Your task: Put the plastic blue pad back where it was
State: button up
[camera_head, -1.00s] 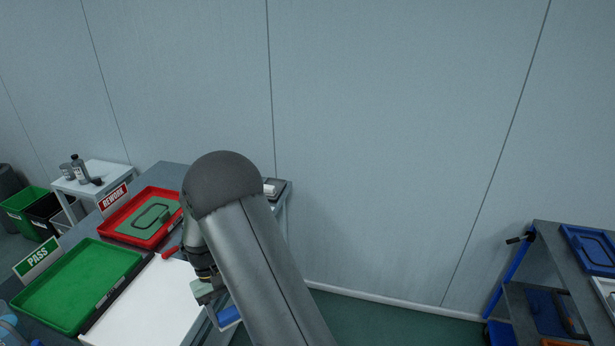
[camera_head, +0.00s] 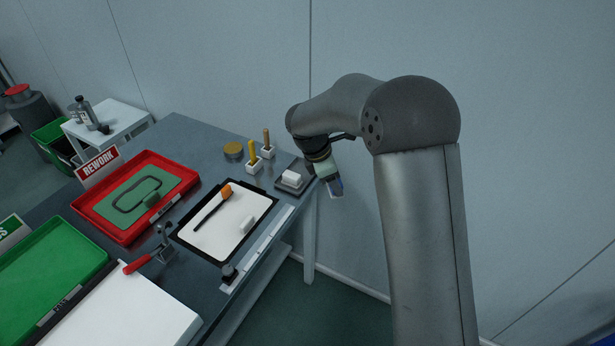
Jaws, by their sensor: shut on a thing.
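My gripper (camera_head: 333,182) hangs from the bent arm, just past the right edge of the workbench (camera_head: 215,135), in front of the wall. The fingers and pad are tiny here and partly hide each other. A dark grey tray (camera_head: 285,187) with a white block (camera_head: 291,176) stands on the bench corner, to the left of my gripper.
A black-framed white panel (camera_head: 213,243) holds an orange-ended tool and a pale block. A red clamp (camera_head: 140,262), red REWORK tray (camera_head: 190,180) and green tray (camera_head: 90,262) lie left. Floor beyond the bench is free.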

jog(key=w+a+r+n+t+y+b, duration=0.2)
jog(key=w+a+r+n+t, duration=0.15)
jog(key=a+n, duration=0.55)
jog(key=shift+n+g+y, duration=0.3)
jog(key=shift+n+g, duration=0.05)
jog(key=shift+n, duration=0.25)
jog(key=w+f+p, duration=0.1)
jog(key=w+f, duration=0.1)
jog(key=w, duration=0.2)
jog(key=w+f, duration=0.3)
jog(key=w, duration=0.1)
jog(key=w+f+p, duration=0.1)
jog(key=w+f, duration=0.1)
jog(key=w, duration=0.2)
jog(key=shift+w+a+f+p, duration=0.1)
jog(key=shift+a+f+p, duration=0.2)
jog(key=shift+f+p, duration=0.1)
jog(key=shift+w+f, duration=0.5)
jog(key=shift+f, duration=0.25)
jog(key=shift+f+p, duration=0.5)
jog(key=shift+f, duration=0.9)
jog(key=shift+f, duration=0.1)
jog(key=o, duration=0.9)
jog(key=shift+o, duration=0.2)
jog(key=b+v, duration=0.1)
jog(key=v, duration=1.1)
